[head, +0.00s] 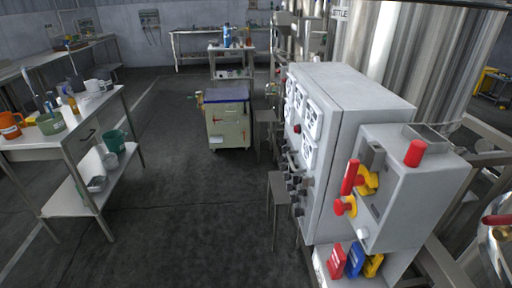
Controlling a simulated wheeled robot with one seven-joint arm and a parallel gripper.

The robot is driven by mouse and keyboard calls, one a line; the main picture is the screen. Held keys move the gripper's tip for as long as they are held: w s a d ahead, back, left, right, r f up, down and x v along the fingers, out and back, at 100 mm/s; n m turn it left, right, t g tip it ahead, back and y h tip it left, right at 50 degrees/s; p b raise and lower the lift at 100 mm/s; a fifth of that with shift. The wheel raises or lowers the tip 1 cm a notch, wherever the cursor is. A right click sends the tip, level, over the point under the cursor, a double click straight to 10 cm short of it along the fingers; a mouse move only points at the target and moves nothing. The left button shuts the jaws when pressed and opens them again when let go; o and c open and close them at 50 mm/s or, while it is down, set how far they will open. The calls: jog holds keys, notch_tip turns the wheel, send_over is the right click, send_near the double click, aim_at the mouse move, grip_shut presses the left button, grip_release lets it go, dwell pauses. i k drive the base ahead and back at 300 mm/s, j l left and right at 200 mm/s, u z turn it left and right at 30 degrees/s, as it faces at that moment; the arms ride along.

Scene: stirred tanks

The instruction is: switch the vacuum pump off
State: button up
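No part of my gripper shows in the head view. Nothing in view is legibly marked as the vacuum pump, and I cannot tell which thing it is. A grey control cabinet (350,92) stands at the right, with several white dials or gauges and a row of dark knobs (297,192) on its left face. A smaller grey box (402,215) is fixed in front of it, with red and yellow handles (358,182) on its face and a red cylinder (414,153) on top. Switch positions are too small to read.
A pale green wheeled cabinet (228,128) stands mid-floor at the back. A steel table (75,135) with cups, bottles and a lower shelf is at the left. Large steel tanks (425,60) rise behind the control cabinet. The dark floor (180,205) between is clear.

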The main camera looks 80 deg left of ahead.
aim_at(303, 192)
jog(key=u, duration=2.2)
jog(key=i+j, duration=0.3)
jog(key=j, duration=0.15)
jog(key=i+j, duration=0.35)
